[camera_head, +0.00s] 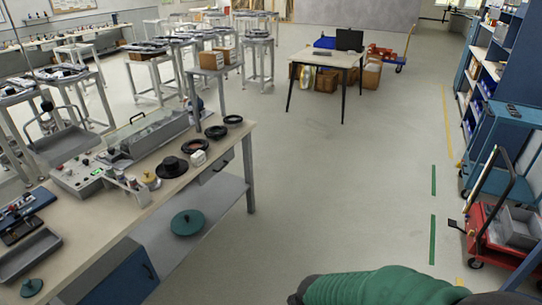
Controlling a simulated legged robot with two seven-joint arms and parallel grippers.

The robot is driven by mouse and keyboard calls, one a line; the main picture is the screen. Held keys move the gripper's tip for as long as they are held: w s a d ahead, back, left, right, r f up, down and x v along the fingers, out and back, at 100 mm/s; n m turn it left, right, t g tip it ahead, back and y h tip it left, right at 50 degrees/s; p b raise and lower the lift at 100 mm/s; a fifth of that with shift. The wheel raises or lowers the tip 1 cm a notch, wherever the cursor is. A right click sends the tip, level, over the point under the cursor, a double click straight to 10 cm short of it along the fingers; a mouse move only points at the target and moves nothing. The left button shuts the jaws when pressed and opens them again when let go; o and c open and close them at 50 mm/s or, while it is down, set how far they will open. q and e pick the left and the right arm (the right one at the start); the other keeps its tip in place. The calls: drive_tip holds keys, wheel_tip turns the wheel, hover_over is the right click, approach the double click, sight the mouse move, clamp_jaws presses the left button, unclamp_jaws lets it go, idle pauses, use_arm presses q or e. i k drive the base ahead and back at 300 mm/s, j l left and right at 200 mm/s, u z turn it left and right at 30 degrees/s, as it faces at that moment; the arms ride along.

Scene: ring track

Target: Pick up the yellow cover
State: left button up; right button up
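A small round yellow piece (150,179), which looks like the yellow cover, sits on the workbench (110,222) at the left. It is beside a grey device and to the left of a black round part (172,167). It is small in view, and I cannot tell whether it rests on the bench or on another part. A green-sleeved arm of mine reaches in from the bottom right, far from the bench top. Its dark end is cut off by the bottom edge, and no gripper fingers show. My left arm and gripper are not visible.
A teal disc (187,222) lies on the lower shelf. A red cart (492,235) stands right. The central floor is clear.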

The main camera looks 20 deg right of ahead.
sight(148, 177)
drive_tip(key=l+z, duration=0.2)
drive_tip(key=i+u, duration=0.25)
drive_tip(key=i, duration=0.25)
drive_tip(key=i+l+u, duration=0.1)
drive_tip(key=i+u, duration=0.15)
drive_tip(key=i, duration=0.25)
drive_tip(key=i+l+u, duration=0.25)
drive_tip(key=i, duration=0.3)
drive_tip(key=i+l+u, duration=0.25)
drive_tip(key=i, duration=0.2)
